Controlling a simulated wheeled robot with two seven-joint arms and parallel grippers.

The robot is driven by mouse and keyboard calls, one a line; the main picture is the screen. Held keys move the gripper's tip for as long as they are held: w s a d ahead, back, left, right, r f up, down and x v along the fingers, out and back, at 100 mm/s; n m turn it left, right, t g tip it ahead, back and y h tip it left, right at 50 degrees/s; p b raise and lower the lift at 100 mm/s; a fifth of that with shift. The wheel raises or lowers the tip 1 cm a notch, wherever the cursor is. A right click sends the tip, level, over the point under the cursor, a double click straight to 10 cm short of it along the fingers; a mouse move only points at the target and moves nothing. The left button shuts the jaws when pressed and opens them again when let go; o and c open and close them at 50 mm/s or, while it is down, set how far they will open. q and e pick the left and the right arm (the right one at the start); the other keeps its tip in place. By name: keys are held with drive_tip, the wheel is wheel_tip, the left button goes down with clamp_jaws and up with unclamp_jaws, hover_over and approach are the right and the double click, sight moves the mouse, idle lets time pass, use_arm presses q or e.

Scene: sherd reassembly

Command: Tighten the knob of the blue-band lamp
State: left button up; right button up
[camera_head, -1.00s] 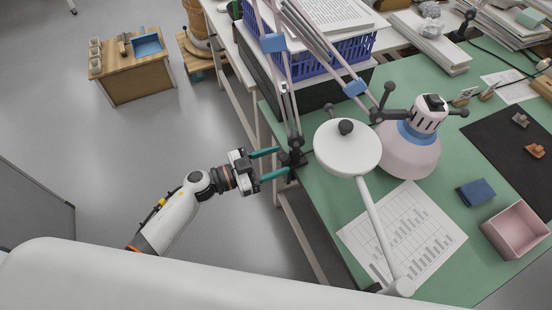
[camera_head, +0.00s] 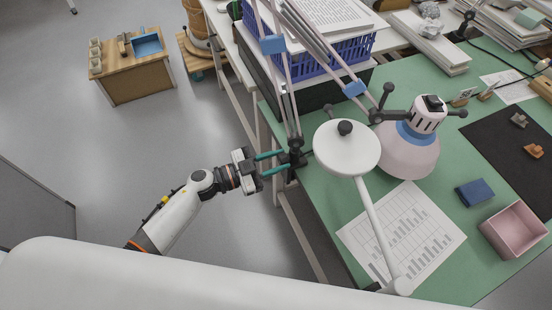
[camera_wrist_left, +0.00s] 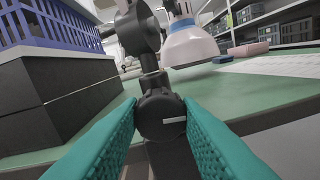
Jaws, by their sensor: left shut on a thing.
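The blue-band lamp has a pale pink-white shade with a blue ring (camera_head: 415,135) and blue bands on its jointed arm (camera_head: 272,44). Its dark clamp (camera_head: 293,158) sits at the left edge of the green table. My left gripper (camera_head: 284,160) reaches the clamp from the left with its teal fingers. In the left wrist view, a round black knob (camera_wrist_left: 160,115) with a short white mark stands between the two fingertips (camera_wrist_left: 160,104). The fingers are shut on the knob from both sides. The lamp shade (camera_wrist_left: 190,45) shows behind it. My right gripper is out of view.
A second lamp with a round white head (camera_head: 347,155) stands close right of the clamp. A blue basket (camera_head: 345,52) on black boxes stands behind. A printed sheet (camera_head: 400,235), a blue block (camera_head: 475,193) and a pink box (camera_head: 515,232) lie on the table (camera_head: 445,275).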

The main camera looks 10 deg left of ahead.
use_arm(q)
drive_tip(key=m, duration=0.3)
drive_tip(key=shift+m, duration=0.4)
drive_tip(key=o, duration=1)
drive_tip(key=shift+c, duration=0.2)
drive_tip(key=shift+s, duration=0.1)
drive_tip(key=shift+f, duration=0.1)
